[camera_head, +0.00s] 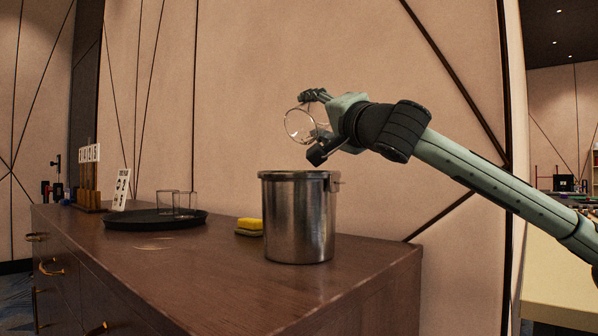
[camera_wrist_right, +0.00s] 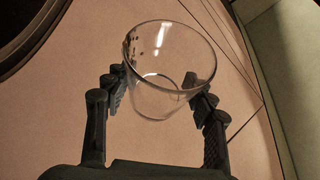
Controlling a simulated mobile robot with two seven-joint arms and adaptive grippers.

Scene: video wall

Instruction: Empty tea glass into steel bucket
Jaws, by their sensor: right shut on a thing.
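A clear tea glass (camera_head: 299,124) is held above the steel bucket (camera_head: 298,222) in the head view, tipped with its mouth toward the left. My right gripper (camera_head: 317,126) is shut on it. In the right wrist view the glass (camera_wrist_right: 160,100) sits between the two dark fingers of the gripper (camera_wrist_right: 160,88). I see a few small dark specks on its wall but no clear liquid. The bucket stands upright on the dark wooden cabinet (camera_head: 230,270), its open top below the gripper; its inside is hidden. My left gripper is not in view.
A dark round tray (camera_head: 130,221) with clear glasses (camera_head: 184,204) stands left of the bucket. A yellow and green sponge (camera_head: 249,226) lies close to the bucket. A white card (camera_head: 121,189) and a rack (camera_head: 90,180) stand farther left. The wall is behind.

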